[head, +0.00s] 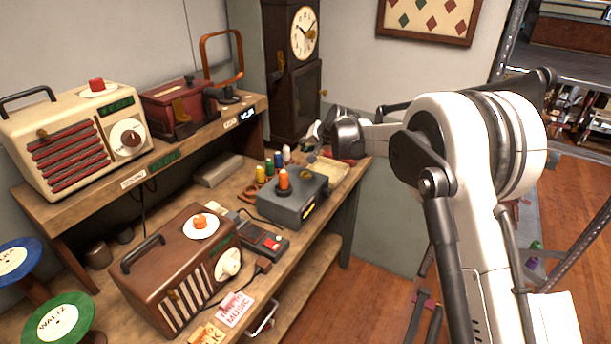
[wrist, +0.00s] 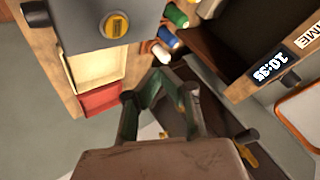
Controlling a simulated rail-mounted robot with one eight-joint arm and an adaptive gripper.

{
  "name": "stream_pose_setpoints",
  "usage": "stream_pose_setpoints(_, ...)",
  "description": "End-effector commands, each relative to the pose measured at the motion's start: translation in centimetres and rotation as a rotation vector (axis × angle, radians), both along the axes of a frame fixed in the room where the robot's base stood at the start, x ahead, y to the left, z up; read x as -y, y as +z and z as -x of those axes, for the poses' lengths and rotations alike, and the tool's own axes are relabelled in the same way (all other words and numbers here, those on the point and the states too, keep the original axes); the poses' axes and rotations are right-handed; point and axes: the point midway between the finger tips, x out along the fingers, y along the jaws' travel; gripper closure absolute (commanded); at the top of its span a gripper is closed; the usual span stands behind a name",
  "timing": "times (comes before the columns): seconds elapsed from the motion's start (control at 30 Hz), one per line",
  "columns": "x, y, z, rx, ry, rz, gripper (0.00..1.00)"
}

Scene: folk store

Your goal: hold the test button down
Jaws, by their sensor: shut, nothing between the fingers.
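No button readable as "test" shows, so I cannot tell which one it is. A grey box (head: 292,207) on the workbench has an orange knob (head: 284,181) on top. Its top also shows in the wrist view (wrist: 82,22) with a round yellow-centred part (wrist: 115,25). A small dark device (head: 262,238) with a red spot lies between the grey box and the brown radio (head: 168,280). That radio has an orange button (head: 200,222) on a white disc; the cream radio (head: 60,130) has a red one (head: 96,84). My gripper (wrist: 159,76) is shut and empty, above the bench's far end, apart from these things.
Several thread spools (head: 270,165) stand behind the grey box; some show in the wrist view (wrist: 175,15). A raised shelf (head: 205,132) carries the cream radio and a red box (head: 180,105). A tall clock (head: 293,80) stands at the back.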

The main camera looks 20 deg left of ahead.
Motion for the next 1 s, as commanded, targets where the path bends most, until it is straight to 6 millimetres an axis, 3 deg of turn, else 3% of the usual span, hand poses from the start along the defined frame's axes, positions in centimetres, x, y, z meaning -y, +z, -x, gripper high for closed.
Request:
stream_pose_setpoints(0.5,0.0,-6.5,0.0,0.0,0.0,0.0,1.0)
stream_pose_setpoints(1.0,0.0,-7.3,0.0,0.0,0.0,0.0,1.0)
